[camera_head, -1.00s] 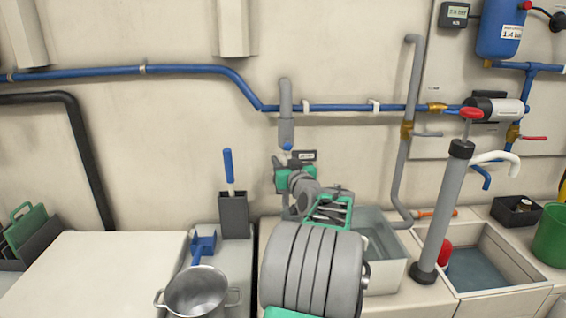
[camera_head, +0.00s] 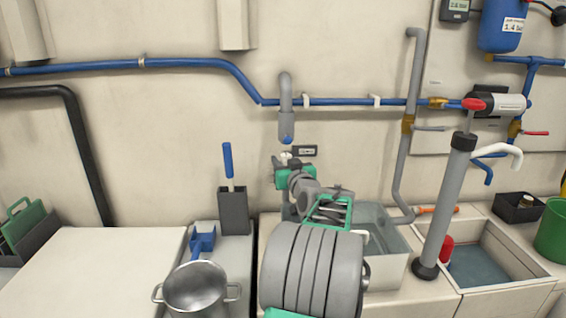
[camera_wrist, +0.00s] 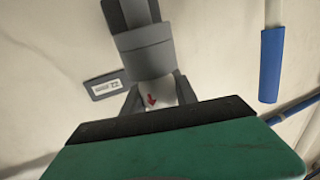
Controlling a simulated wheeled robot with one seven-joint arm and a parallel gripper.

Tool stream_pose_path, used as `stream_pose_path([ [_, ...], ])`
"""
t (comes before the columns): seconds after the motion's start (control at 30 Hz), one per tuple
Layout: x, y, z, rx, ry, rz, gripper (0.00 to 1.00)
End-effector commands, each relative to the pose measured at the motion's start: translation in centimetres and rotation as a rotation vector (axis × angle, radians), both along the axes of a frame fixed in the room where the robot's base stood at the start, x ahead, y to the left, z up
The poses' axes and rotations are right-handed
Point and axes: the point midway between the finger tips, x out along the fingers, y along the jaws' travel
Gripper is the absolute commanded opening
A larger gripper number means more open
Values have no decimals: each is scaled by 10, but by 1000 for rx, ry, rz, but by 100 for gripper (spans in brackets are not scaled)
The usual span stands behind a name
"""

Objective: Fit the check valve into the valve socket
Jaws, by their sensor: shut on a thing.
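The check valve (camera_wrist: 161,91) is a pale body with a red arrow, seen between the dark fingers of my gripper (camera_wrist: 158,97) in the wrist view. A pale bit of it (camera_head: 287,157) shows above my gripper (camera_head: 288,172) in the head view. My gripper is shut on it. A hooked grey pipe with a thick collar (camera_head: 286,124) hangs just above, with a blue piece (camera_head: 287,139) at its lower end. In the wrist view a grey collar (camera_wrist: 145,52) lies close against the valve. I cannot tell which collar is the valve socket, or whether they touch.
A small label plate (camera_head: 304,150) is on the wall beside the gripper. A blue pipe (camera_head: 340,105) runs along the wall. A brush holder (camera_head: 234,212) and a pot (camera_head: 167,295) stand left; a clear tub (camera_head: 388,274) and an upright pump (camera_head: 445,205) stand right.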

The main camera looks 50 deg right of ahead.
Motion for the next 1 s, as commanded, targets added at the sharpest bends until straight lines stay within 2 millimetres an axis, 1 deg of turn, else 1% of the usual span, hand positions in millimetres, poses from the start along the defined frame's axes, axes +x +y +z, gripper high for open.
stream_pose_path([
  [0.17,0,0,-4,0,0,0,0],
  [0.2,0,0,-3,0,0,0,37],
  [0.47,0,0,-5,2,2,0,58],
  [0.5,0,0,-5,2,2,0,60],
  [0.77,-2,1,-7,5,4,-1,60],
  [0.87,-14,7,-7,5,4,-4,60],
  [1.0,-39,23,-6,4,3,-5,60],
])
